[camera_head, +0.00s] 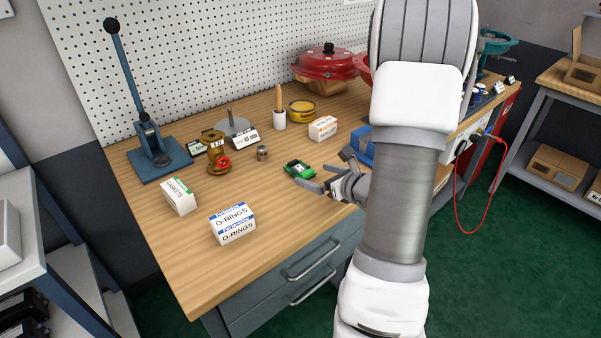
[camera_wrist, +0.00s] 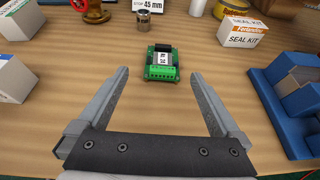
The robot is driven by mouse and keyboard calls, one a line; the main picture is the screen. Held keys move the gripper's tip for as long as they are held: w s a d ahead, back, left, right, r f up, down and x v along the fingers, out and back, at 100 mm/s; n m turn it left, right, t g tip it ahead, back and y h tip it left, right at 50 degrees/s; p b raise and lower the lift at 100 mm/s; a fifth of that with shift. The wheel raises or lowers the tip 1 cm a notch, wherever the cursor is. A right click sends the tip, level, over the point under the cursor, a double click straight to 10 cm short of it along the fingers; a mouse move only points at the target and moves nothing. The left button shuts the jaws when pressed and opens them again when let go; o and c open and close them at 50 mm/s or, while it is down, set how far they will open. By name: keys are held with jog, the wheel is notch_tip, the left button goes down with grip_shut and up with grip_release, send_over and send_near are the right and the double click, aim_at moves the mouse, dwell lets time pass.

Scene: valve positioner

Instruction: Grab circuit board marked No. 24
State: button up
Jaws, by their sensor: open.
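The green circuit board (camera_head: 299,170) lies on the wooden workbench, right of the small metal cylinder. In the wrist view the circuit board (camera_wrist: 162,64) lies ahead of my gripper, centred between the fingers' lines. It carries a green terminal block on its near edge, a dark connector at the back and a white label that seems to read 24, turned sideways. My gripper (camera_wrist: 164,98) is open and empty, with its fingertips short of the board. In the head view my gripper (camera_head: 318,190) is just right of and nearer than the board.
A blue block-like fixture (camera_wrist: 290,95) stands close to the right finger. A seal kit box (camera_wrist: 241,30) and a metal cylinder (camera_wrist: 145,20) stand beyond the board. An O-rings box (camera_head: 233,224) and a gaskets box (camera_head: 179,196) stand at left. The bench is clear around the board.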

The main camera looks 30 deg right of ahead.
aim_at(306, 171)
jog(key=x, duration=0.4)
jog(key=b+x, duration=0.1)
jog(key=x, duration=0.1)
jog(key=shift+w+d+f, duration=0.15)
jog(key=shift+w+d, duration=0.05)
jog(key=shift+w, duration=0.05)
jog(key=c, duration=1.4)
